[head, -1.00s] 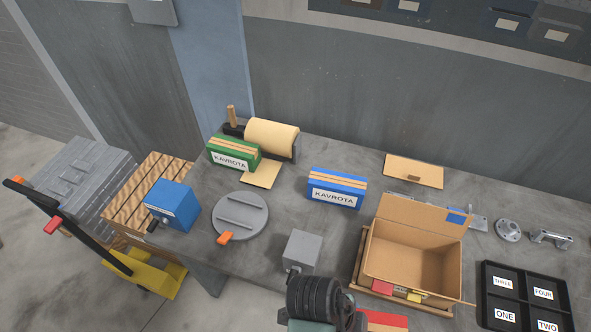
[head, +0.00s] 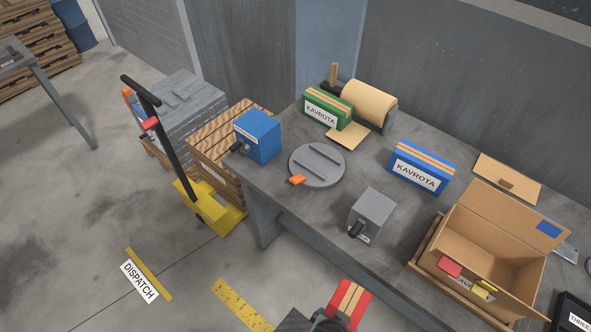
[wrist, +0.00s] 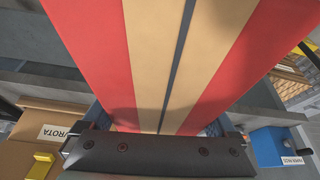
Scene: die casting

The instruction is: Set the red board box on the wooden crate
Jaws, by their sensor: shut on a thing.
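The red board box (head: 345,302), with tan stripes, shows at the bottom of the head view, in front of the table's near edge. It fills much of the wrist view (wrist: 205,65). My gripper (wrist: 160,132) is shut on it; in the head view the gripper is mostly hidden or cut off. The wooden crate (head: 228,120) stands on the floor against the table's left end, with a slatted striped top that looks bare. The box is apart from the crate, to its right and nearer to me.
A yellow pallet truck (head: 212,208) with an upright black handle stands before the crate. The blue box with a black knob (head: 258,136) is at the table's left corner, close to the crate. The grey box (head: 372,213) and open carton (head: 490,245) are on the table.

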